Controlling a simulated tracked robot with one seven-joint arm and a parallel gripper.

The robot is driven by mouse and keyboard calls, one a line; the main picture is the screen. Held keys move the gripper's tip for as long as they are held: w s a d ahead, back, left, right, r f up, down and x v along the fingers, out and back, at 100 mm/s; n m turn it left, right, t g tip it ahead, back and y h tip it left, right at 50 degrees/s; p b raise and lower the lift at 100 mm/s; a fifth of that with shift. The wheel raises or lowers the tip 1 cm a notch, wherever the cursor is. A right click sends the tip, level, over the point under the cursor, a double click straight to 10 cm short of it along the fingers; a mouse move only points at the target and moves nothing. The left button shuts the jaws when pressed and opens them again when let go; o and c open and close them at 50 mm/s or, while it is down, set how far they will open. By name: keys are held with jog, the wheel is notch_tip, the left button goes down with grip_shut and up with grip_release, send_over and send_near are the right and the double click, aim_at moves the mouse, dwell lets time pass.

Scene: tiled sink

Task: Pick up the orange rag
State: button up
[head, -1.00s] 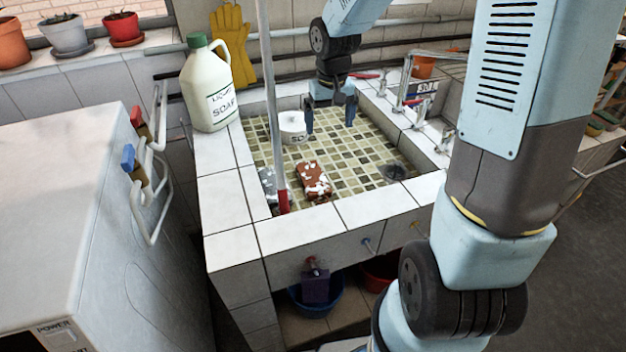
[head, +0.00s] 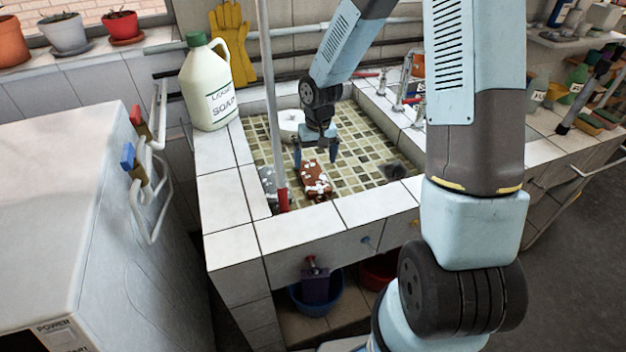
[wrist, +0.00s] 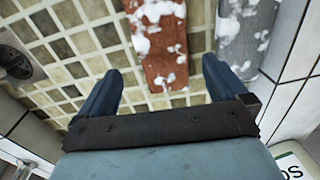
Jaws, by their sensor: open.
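The orange rag (head: 317,181), reddish-brown and spotted with white foam, lies on the tiled floor of the sink near its front wall. It also shows in the wrist view (wrist: 162,42), at the top middle. My gripper (head: 315,160) is open and empty, above the sink floor and just behind the rag in the head view. In the wrist view the open fingers (wrist: 168,66) stand on either side of the rag's near end, apart from it. Their exact height above it is hard to tell.
A grey foam-spotted rag (wrist: 246,38) lies close beside the orange one, by the sink wall. A pole (head: 271,90) with a red end stands in front of it. A white tub (head: 289,122) sits behind my gripper. A soap jug (head: 205,95) stands on the left rim.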

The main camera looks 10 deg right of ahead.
aim_at(313, 176)
jog(key=shift+s+a+f, duration=0.15)
jog(key=shift+f, duration=1.3)
jog(key=shift+s+a+f, duration=0.15)
jog(key=shift+f, duration=1.25)
jog(key=shift+c, duration=0.4)
jog(key=c, duration=1)
jog(key=shift+r, duration=0.1)
